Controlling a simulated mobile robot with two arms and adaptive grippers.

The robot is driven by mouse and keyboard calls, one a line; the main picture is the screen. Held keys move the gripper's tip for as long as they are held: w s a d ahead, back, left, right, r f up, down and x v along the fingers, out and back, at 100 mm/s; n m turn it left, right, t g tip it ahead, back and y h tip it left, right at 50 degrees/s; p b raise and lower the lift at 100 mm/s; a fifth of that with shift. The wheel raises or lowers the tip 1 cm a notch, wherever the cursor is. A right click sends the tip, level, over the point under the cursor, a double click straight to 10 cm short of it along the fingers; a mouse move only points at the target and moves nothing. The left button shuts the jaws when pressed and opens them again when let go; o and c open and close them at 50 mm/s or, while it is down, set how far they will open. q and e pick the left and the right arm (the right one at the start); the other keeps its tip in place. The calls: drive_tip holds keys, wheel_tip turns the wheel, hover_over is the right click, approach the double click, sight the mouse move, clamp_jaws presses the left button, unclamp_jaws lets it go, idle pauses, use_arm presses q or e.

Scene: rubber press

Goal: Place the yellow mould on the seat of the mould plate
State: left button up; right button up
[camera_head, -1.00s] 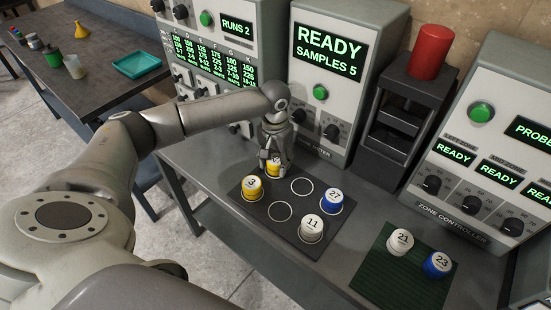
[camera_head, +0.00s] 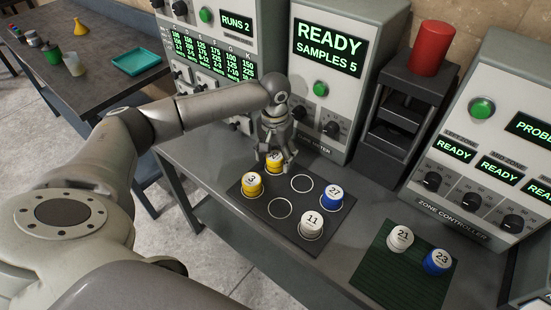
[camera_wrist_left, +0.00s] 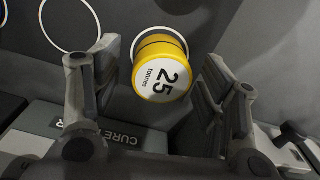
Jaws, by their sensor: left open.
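A yellow mould (camera_head: 273,163) stands upright at the far corner of the dark mould plate (camera_head: 262,205). In the left wrist view the yellow mould (camera_wrist_left: 160,75) shows a white top reading 25 tonnes, with a white ring partly visible behind it. My left gripper (camera_head: 275,157) is open above it. In the wrist view the fingers (camera_wrist_left: 160,88) stand apart on either side of it, with gaps. A second yellow mould (camera_head: 252,186) stands on the plate's left side. My right gripper is not in view.
A white mould (camera_head: 311,225) and a blue one (camera_head: 332,200) stand on the plate, with two empty rings between. A green mat (camera_head: 385,275) holds two moulds. The meter (camera_head: 326,90), black press (camera_head: 395,125) and zone controller (camera_head: 475,170) stand behind.

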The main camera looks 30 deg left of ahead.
sight(275, 156)
use_arm(q)
wheel_tip(275, 156, up, 11)
drive_tip(key=b, duration=0.1)
drive_tip(key=shift+b, duration=0.3)
